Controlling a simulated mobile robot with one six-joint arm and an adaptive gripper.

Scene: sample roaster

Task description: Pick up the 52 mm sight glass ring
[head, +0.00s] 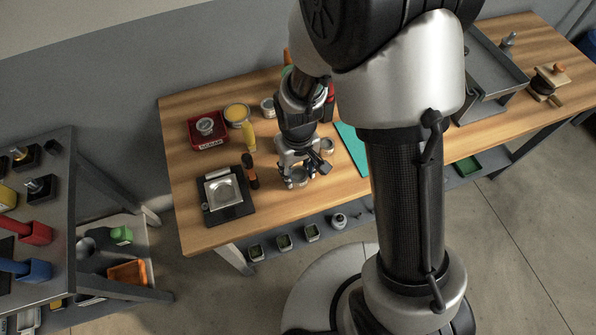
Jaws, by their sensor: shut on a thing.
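My gripper (297,172) points down over the wooden table, low near its front edge. It is shut on a small metallic ring (299,177), a sight glass ring by its look. The ring shows between and below the fingers, partly hidden by them. Whether it touches the table I cannot tell. A second round metal piece, like a ring (327,146), is on the table just right of the gripper. No size marking is readable on either.
Left on the table (190,238) are a black scale (211,208) with a metal dish, a red tray (195,140), a yellow-topped tin (237,112) and a yellow-handled tool (249,137). A teal mat (352,149) lies right of the gripper. My arm hides the table's middle.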

